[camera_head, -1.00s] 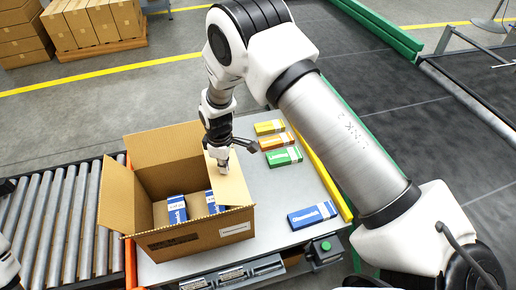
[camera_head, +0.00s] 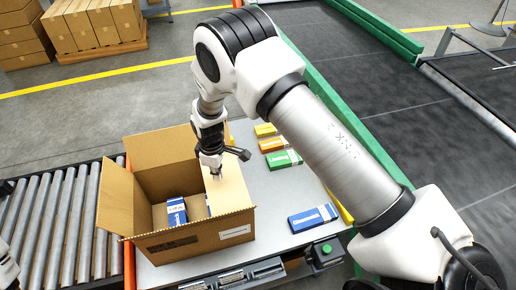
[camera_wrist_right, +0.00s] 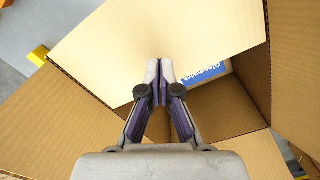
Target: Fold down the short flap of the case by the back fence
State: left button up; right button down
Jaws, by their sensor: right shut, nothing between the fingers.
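The open cardboard case (camera_head: 185,243) stands on the grey table. Its right-hand flap (camera_head: 232,190) tilts inward over the opening; in the wrist view this flap (camera_wrist_right: 170,28) fills the upper middle. My right gripper (camera_head: 215,172) is shut and empty, its tips at the flap's face, seemingly touching it; the closed tips also show in the wrist view (camera_wrist_right: 160,68). Inside the case is a blue-and-white carton (camera_head: 177,211); a second one is mostly hidden under the flap. The far flap (camera_head: 160,148) stands up and the left flap (camera_head: 115,197) leans outward. My left gripper is out of view.
A roller conveyor (camera_head: 55,218) adjoins the table on the left. Blue (camera_head: 312,217), green (camera_head: 284,159), orange (camera_head: 272,144) and yellow (camera_head: 265,130) cartons lie right of the case. A yellow rail (camera_head: 344,211) edges the table. Bare tabletop (camera_head: 275,190) separates case and cartons.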

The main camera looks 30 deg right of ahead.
notch_tip(320, 180, up, 8)
jog(key=p, duration=0.5)
jog(key=shift+r+p, duration=0.2)
jog(key=shift+p, duration=0.15)
dwell(1.0)
